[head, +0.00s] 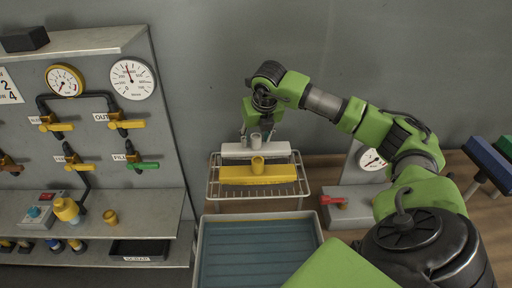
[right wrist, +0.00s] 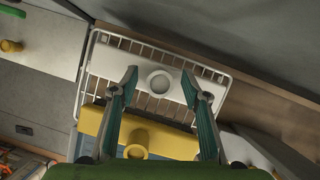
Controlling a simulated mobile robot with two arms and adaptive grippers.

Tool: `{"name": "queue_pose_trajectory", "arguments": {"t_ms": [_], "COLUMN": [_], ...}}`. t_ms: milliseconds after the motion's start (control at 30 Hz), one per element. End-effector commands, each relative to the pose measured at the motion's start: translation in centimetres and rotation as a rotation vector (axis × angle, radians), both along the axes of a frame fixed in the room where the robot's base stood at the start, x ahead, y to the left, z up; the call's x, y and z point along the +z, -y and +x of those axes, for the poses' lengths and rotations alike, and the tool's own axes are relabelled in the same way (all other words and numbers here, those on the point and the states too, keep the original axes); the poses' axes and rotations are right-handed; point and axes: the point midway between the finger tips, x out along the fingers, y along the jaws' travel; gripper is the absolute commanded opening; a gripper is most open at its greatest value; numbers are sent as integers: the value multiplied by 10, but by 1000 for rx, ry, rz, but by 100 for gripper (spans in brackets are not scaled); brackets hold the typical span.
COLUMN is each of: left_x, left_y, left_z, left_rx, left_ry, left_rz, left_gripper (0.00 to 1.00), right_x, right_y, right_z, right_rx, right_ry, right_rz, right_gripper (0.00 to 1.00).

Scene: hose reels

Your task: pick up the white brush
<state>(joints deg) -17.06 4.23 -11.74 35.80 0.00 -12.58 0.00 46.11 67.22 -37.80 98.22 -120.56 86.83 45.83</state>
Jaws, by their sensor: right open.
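The white brush (head: 235,151) lies at the back of a wire rack, with a round socket on its top. In the right wrist view the white brush (right wrist: 108,62) spans the upper middle. My right gripper (head: 258,136) points down over the white brush, open. In the right wrist view its fingertips (right wrist: 160,78) are on either side of the socket, with a gap around it. I cannot tell whether the fingers touch the brush. My left gripper is not in view.
A yellow brush (head: 280,175) lies just in front of the white one on the wire rack (head: 302,180). A blue-grey tray (head: 257,260) stands in front. A gauge panel (head: 163,130) is at left; a grey box with a red handle (head: 345,212) is at right. A grey wall rises behind.

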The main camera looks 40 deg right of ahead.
Motion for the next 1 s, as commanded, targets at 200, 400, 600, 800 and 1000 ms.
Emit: {"name": "queue_pose_trajectory", "arguments": {"t_ms": [200, 400, 600, 800, 1000], "left_x": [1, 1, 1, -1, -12], "left_y": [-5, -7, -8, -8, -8], "left_z": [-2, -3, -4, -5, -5], "left_rx": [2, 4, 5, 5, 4], "left_ry": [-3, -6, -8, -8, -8], "left_rz": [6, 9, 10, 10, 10], "left_gripper": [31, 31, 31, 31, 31], "right_x": [-5, -5, -4, -1, 29], "right_y": [1, 1, 1, 1, 1], "right_z": [2, 2, 2, 3, 4], "right_rx": [0, 0, -1, 0, 0], "right_ry": [1, 1, 3, 5, 10], "right_rz": [0, 0, 0, 0, 1], "right_gripper": [43, 12, 0, 0, 0]}}
